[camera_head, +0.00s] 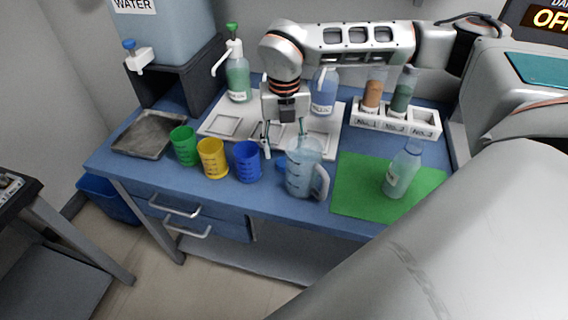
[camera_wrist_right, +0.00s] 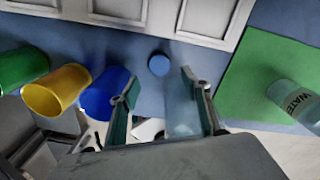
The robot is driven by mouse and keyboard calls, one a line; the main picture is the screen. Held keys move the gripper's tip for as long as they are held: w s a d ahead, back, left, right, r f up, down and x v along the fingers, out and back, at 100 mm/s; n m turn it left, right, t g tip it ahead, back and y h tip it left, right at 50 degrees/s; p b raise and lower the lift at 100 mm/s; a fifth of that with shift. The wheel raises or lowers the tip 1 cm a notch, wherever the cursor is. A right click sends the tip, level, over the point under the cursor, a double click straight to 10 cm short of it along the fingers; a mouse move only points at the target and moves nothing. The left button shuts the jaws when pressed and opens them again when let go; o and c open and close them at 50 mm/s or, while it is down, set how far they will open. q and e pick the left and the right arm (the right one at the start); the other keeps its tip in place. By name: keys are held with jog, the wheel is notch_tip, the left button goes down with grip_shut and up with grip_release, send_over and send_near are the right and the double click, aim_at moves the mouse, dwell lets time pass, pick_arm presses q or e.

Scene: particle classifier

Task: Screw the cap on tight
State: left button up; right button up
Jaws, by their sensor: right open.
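A small round blue cap (camera_wrist_right: 159,65) lies on the blue table in the right wrist view, ahead of my fingertips and apart from them. In the head view a bit of blue (camera_head: 281,163) shows beside the pitcher, probably the same cap. The clear bottle (camera_head: 399,174) stands upright on the green mat (camera_head: 350,188); no cap shows on its neck. Its WATER label shows in the right wrist view (camera_wrist_right: 295,100). My right gripper (camera_head: 285,148) points down, open and empty, above the table behind the pitcher. My left gripper is not in view.
A clear pitcher (camera_head: 302,172) stands close to my right gripper. Blue (camera_head: 248,163), yellow (camera_head: 212,159) and green cups (camera_head: 185,147) stand to its left. Behind are a white tray (camera_head: 219,128), a pump bottle (camera_head: 238,80) and a vial rack (camera_head: 395,122). The green mat has free room.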

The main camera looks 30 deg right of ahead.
aim_at(284, 163)
jog(key=shift+w+d+f, duration=0.1)
jog(key=shift+f, duration=2.55)
jog(key=c, duration=0.8)
